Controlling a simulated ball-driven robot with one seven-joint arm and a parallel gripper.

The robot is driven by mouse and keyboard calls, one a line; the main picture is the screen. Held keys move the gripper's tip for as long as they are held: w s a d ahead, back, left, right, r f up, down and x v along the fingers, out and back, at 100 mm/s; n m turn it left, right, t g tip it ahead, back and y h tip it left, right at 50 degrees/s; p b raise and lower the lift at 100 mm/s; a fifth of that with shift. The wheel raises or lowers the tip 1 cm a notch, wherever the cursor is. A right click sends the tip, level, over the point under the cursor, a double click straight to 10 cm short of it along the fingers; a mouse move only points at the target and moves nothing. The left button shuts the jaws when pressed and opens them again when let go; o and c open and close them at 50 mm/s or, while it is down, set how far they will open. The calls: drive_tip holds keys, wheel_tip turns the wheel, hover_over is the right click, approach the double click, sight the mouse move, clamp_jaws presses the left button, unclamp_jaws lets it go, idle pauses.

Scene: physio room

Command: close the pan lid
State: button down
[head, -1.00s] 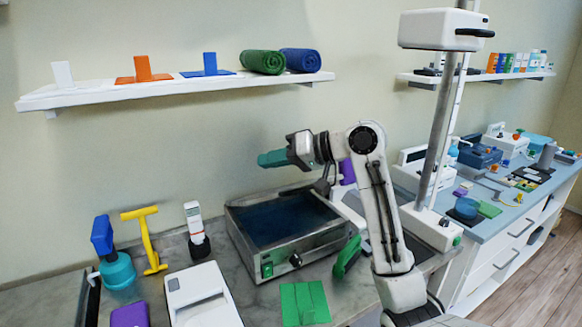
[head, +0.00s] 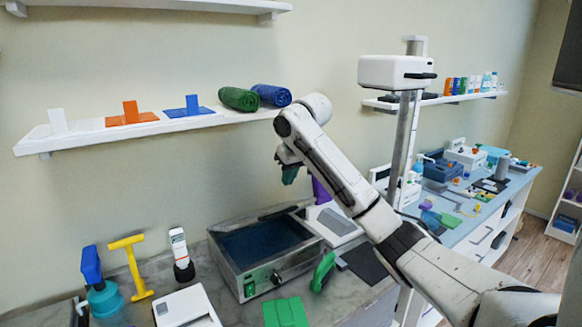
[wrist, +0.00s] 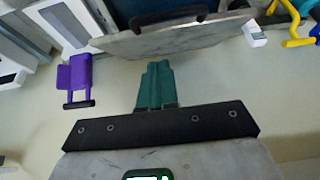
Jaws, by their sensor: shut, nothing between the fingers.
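The pan (head: 262,280) is a grey metal box with a dark blue well, a green switch and a black knob on its front. It stands open on the counter. In the wrist view its lid (wrist: 185,38) is a grey slab with a black handle (wrist: 168,19), between the blue well and the wall. In the head view the lid is hard to make out at the pan's back edge. My gripper (head: 289,176) is above the pan's back right, pointing down. Its teal fingers (wrist: 157,68) are shut and empty, close to the lid's edge in the wrist view; contact cannot be told.
A wall shelf (head: 160,131) with rolled towels hangs above the pan. A purple object (head: 321,192) stands behind it at the right. A green handled item (head: 322,272) and a green pad (head: 285,312) are near its front.

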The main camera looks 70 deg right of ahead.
sight(288, 211)
drive_tip(key=x, duration=0.3)
drive_tip(key=shift+f+p, duration=0.15)
drive_tip(key=shift+p, duration=0.25)
drive_tip(key=f, duration=0.1)
drive_tip(key=f+p, duration=0.1)
drive_tip(key=f, duration=0.1)
drive_tip(key=shift+s+a+f, duration=0.1)
drive_tip(key=shift+s+a, duration=0.1)
drive_tip(key=shift+s, duration=0.05)
drive_tip(key=shift+s+a+f, duration=0.1)
drive_tip(key=shift+f, duration=0.5)
drive_tip(key=shift+f, duration=0.15)
drive_tip(key=s+a+f+t+h+b, duration=0.1)
drive_tip(key=s+f+t+b, duration=0.1)
drive_tip(key=f+b, duration=0.4)
drive_tip(key=s+a+f+t+h+b, duration=0.2)
drive_tip(key=s+f+t+b, duration=0.1)
drive_tip(key=f+b, duration=0.4)
drive_tip(key=shift+f+t, duration=0.3)
drive_tip(key=shift+f, duration=0.75)
